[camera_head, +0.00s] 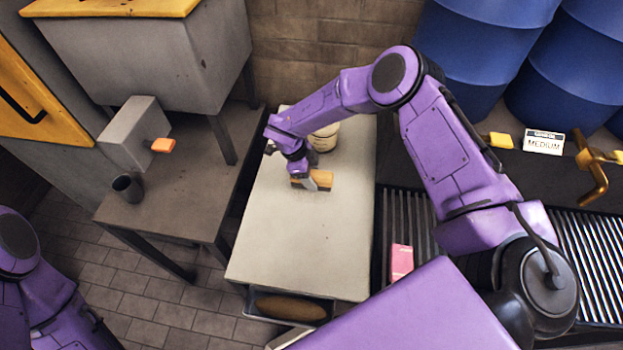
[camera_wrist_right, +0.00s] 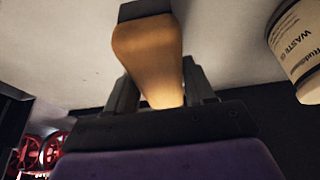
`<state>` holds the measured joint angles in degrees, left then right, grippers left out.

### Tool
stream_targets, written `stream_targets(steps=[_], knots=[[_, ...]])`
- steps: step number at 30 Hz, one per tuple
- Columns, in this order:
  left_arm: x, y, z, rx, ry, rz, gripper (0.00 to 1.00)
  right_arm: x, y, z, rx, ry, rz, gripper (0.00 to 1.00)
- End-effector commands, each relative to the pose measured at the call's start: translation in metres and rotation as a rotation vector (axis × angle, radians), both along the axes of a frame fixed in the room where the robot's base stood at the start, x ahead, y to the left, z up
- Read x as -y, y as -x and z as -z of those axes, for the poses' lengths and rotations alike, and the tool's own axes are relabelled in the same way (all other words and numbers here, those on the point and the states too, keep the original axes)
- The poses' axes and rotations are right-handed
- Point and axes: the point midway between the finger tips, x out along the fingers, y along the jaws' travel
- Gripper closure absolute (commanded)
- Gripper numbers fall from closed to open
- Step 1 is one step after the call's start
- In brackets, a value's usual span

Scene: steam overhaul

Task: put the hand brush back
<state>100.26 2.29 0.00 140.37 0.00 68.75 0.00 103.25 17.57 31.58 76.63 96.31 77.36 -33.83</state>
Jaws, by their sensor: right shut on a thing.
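The hand brush (camera_head: 322,182) has a light wooden handle and is at the middle of the pale tabletop (camera_head: 300,235). My right gripper (camera_head: 302,179) reaches it from above and is shut on it. In the right wrist view, the wooden handle (camera_wrist_right: 148,50) sits between the two dark fingers (camera_wrist_right: 158,92), with a dark part at its far end. I cannot tell whether the brush touches the tabletop or is held just above it. My left gripper is out of view; only part of my left arm shows at the lower left.
A cream tub (camera_head: 325,137) stands just behind the brush; its label starts with "WASTE". A brown oblong thing (camera_head: 290,306) lies in an open tray below the table's front edge. A pink box (camera_head: 401,261) stands right of the table by the rollers (camera_head: 408,212). The front tabletop is clear.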

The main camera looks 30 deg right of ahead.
Motion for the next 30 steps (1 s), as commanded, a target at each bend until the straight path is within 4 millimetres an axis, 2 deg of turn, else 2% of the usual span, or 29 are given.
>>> stream_targets(steps=[1, 4, 14, 15, 17, 25, 28, 30], knots=[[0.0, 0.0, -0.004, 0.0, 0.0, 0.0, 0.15, -0.001, 0.002, 0.01, -0.006, 0.002, -0.002, 0.71], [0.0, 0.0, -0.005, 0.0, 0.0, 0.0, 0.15, -0.001, 0.002, 0.022, -0.004, 0.001, -0.003, 0.71], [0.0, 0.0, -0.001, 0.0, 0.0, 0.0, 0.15, -0.001, 0.002, 0.029, -0.002, 0.0, -0.002, 0.71], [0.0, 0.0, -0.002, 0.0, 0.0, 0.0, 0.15, -0.001, 0.002, 0.028, -0.002, 0.0, -0.002, 0.37], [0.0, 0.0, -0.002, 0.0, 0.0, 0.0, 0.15, -0.001, 0.002, 0.027, -0.003, 0.0, -0.002, 0.21], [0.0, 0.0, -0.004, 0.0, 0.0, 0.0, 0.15, -0.001, 0.002, 0.026, -0.003, 0.0, -0.002, 0.21], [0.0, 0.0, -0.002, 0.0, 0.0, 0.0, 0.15, -0.003, 0.0, 0.02, 0.0, -0.001, -0.002, 0.21], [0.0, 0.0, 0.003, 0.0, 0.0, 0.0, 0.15, -0.007, -0.004, 0.009, 0.002, -0.002, -0.001, 0.21]])
